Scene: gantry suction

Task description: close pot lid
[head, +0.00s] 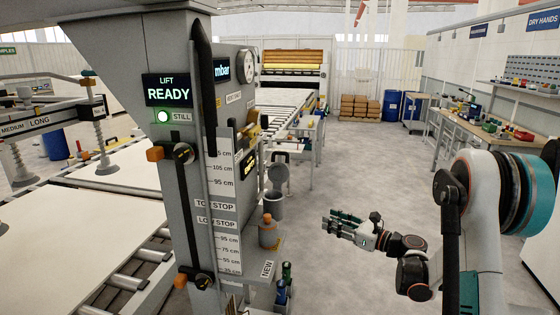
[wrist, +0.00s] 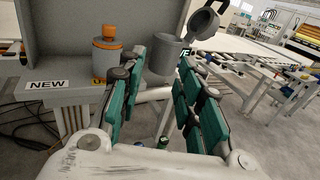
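The grey pot (head: 274,206) stands at the far end of the small shelf on the grey column. Its round lid (head: 278,174) is tipped up and open above the rim. In the wrist view the pot (wrist: 163,58) shows beyond the fingers, with the lid (wrist: 203,22) raised at its upper right. My gripper (head: 332,225) is to the right of the shelf, apart from the pot and lid. In the wrist view my gripper (wrist: 161,62) has its green-padded fingers spread, with nothing between them.
The shelf (wrist: 62,98) carries a NEW label. Dark bottles (head: 284,280) sit below it. A roller line with work tables (head: 300,130) runs behind. The floor (head: 365,180) to the right is clear.

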